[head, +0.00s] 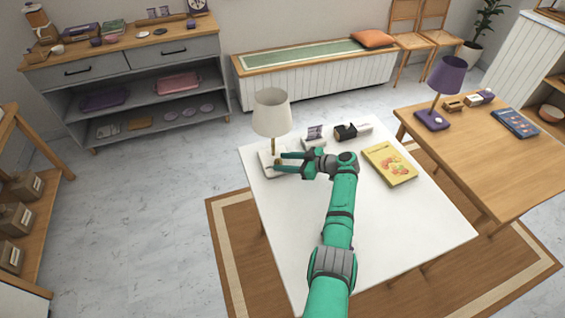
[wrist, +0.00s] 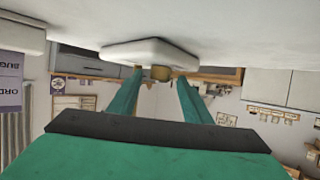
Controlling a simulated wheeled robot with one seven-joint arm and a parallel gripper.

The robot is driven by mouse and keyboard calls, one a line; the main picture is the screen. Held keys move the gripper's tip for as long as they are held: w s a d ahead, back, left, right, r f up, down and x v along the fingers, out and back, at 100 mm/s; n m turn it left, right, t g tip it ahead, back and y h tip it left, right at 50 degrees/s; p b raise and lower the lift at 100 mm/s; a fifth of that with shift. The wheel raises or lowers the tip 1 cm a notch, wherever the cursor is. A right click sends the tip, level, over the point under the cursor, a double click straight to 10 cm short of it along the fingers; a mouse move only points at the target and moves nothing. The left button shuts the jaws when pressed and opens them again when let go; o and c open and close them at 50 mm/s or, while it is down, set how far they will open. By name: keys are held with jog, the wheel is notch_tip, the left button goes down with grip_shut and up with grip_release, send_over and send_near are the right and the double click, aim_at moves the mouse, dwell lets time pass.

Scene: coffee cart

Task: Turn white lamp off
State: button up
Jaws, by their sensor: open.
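The white lamp (head: 272,113) stands upright near the far left corner of the white table, with a cream shade, a brass stem and a pale flat base. My gripper (head: 279,162) is low over the table with its two fingers open, pointing left at the lamp's base. In the wrist view, which looks upside down, the pale lamp base (wrist: 150,50) is just ahead of my gripper (wrist: 159,77). A small brass part (wrist: 161,73) shows between the fingertips. I cannot tell whether the fingers touch it. The shade is out of the wrist view.
A small card holder (head: 314,136), a black-and-white device (head: 346,131) and a yellow book (head: 389,164) lie on the white table (head: 400,225). A purple lamp (head: 446,76) stands on the wooden table at the right. The white table's front right is clear.

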jog(key=v, duration=1)
jog(key=shift+f, duration=0.15)
